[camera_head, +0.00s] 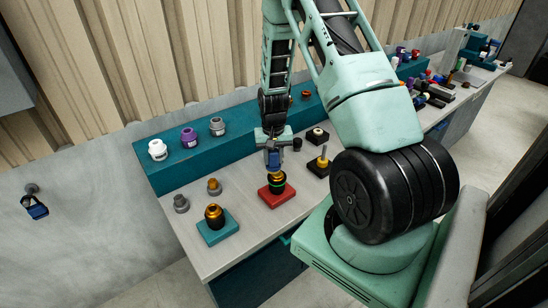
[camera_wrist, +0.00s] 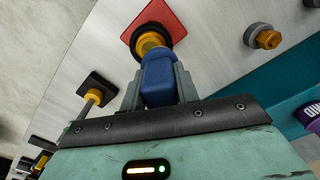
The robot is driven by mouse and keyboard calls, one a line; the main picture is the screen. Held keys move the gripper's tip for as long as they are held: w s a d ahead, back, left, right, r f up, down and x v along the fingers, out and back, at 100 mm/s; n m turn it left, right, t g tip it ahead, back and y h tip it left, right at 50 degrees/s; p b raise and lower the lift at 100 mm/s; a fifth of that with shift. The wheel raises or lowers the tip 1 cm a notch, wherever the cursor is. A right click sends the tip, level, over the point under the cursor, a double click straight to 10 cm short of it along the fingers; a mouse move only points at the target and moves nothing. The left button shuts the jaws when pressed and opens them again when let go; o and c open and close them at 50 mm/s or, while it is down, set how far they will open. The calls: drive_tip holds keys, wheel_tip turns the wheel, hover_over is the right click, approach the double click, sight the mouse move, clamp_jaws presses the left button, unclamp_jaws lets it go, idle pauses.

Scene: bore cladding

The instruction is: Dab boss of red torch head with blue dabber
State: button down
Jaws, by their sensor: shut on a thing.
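The red torch head stands on a red square base (camera_head: 283,200), with a dark round body (camera_head: 278,187) and a gold top. In the wrist view its red base (camera_wrist: 172,14) and gold ring (camera_wrist: 150,39) show just beyond the dabber. My gripper (camera_head: 273,158) is shut on the blue dabber (camera_wrist: 159,80) and holds it pointing down over the torch head. The dabber's tip overlaps the gold top in both views; I cannot tell whether they touch. The boss is largely hidden behind the dabber.
A similar torch head (camera_head: 214,213) on a teal base (camera_head: 218,236) stands at left. Two small fittings (camera_head: 181,204) (camera_head: 214,187) lie behind it. A gold post (camera_head: 323,155) on a black base stands at right. White, purple and grey jars (camera_head: 189,137) line the teal shelf (camera_head: 174,180) behind.

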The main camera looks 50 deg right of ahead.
drive_tip(key=shift+r+p, duration=2)
drive_tip(key=shift+r, duration=1)
drive_tip(key=shift+r, duration=0.1)
drive_tip(key=shift+r+p, duration=1.05)
drive_tip(key=shift+r, duration=0.4)
drive_tip(key=shift+f, duration=0.1)
drive_tip(key=shift+f+b, duration=0.45)
drive_tip(key=shift+b, duration=0.55)
drive_tip(key=shift+f+b, duration=0.2)
drive_tip(key=shift+b, duration=0.95)
